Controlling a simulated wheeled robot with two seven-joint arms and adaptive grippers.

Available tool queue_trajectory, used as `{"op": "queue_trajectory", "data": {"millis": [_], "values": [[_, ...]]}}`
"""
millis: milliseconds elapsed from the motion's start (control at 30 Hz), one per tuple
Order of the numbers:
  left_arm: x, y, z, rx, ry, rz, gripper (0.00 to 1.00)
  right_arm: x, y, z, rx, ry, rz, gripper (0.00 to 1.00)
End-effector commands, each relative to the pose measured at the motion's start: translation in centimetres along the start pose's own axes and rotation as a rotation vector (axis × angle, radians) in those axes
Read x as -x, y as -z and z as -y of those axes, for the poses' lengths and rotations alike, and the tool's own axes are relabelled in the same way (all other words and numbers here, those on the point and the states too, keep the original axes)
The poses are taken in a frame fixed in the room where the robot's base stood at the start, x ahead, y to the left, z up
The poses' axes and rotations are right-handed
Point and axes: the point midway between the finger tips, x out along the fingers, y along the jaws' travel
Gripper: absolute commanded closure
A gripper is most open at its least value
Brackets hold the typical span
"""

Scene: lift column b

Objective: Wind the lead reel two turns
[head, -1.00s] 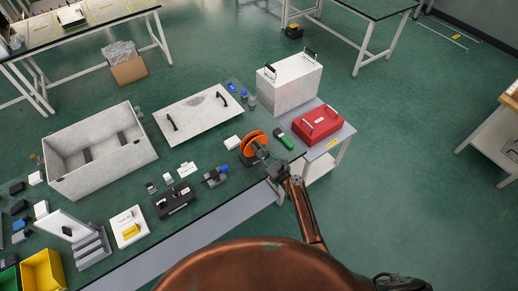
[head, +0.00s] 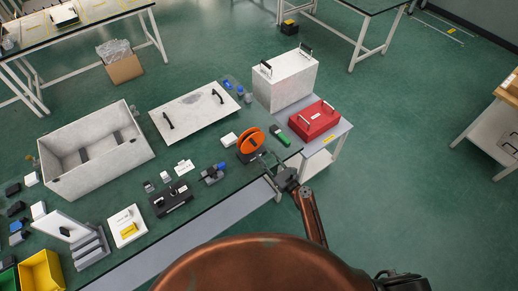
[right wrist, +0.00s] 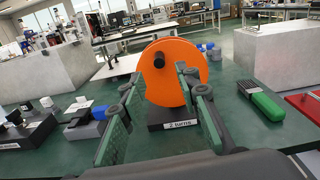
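The lead reel is an orange disc (head: 250,139) standing upright on a dark base near the table's right front edge. In the right wrist view the orange disc (right wrist: 183,82) faces me, with a black crank knob (right wrist: 159,62) toward its upper left. Its base (right wrist: 172,122) carries a label reading "2 turns". My right gripper (head: 267,161) is just in front of the reel. In the right wrist view its fingers (right wrist: 160,100) are spread, with nothing between them, and the disc is beyond them. My left gripper is not in view.
A green-and-black item (head: 281,135) lies right of the reel, with a red case (head: 315,119) beyond it. A white block (head: 229,139) and a blue-knobbed device (head: 213,173) are to the left. A large white box (head: 286,77) stands behind.

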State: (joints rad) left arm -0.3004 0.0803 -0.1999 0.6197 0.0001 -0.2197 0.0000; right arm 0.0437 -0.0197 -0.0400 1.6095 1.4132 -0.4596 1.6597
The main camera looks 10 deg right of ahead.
Motion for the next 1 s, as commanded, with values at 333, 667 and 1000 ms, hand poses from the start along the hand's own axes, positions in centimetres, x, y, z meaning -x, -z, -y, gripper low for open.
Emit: {"op": "queue_trajectory", "data": {"millis": [333,667,1000], "values": [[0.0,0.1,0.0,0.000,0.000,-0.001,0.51,4.4,-0.1,0.0,-0.001,0.000,0.001,0.70],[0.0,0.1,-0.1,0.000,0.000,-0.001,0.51,4.6,0.0,0.0,0.000,-0.001,0.000,0.70],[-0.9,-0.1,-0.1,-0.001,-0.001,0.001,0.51,11.4,18.4,-0.9,0.446,-0.063,-0.355,0.70]]}}
